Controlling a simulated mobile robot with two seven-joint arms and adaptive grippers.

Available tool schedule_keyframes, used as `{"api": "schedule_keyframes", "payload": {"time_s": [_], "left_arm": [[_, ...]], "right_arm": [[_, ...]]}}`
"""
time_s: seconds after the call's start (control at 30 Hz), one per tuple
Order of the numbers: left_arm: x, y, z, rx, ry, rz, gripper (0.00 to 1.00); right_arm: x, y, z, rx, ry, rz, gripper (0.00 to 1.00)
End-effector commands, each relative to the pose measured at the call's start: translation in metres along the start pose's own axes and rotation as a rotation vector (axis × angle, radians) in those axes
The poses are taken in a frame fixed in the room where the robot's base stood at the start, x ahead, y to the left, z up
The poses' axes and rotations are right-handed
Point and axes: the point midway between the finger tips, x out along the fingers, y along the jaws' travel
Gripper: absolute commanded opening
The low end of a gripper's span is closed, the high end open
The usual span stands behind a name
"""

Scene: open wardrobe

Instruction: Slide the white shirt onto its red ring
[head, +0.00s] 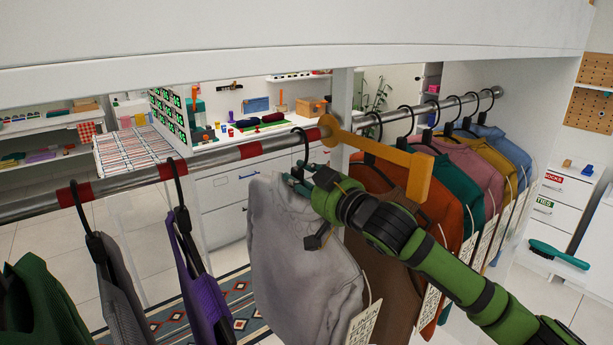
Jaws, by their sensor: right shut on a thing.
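The white shirt (285,235), pale grey-white in this light, hangs from a black hanger (304,150) on the metal rail. My right gripper (300,179) is shut on the shirt's hanger, at its shoulders just below the hook. The exact grip is partly hidden by the fingers. The hook sits at the left edge of a red ring (314,134). Another red ring (250,150) to the left has no hanger on it. My left gripper is not in view.
A purple garment (205,285) and a grey one (122,295) hang at further red rings on the left. A yellow bracket (385,150) stands right of the shirt, in front of a brown garment (385,265) and several coloured ones.

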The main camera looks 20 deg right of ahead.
Motion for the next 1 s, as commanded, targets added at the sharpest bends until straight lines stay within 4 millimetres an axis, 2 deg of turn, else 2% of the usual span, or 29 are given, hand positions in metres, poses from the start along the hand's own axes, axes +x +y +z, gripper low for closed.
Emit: {"api": "schedule_keyframes", "payload": {"time_s": [1.0], "left_arm": [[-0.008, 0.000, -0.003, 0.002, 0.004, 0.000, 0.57]], "right_arm": [[0.000, -0.082, -0.002, 0.002, 0.003, -0.003, 0.06]]}}
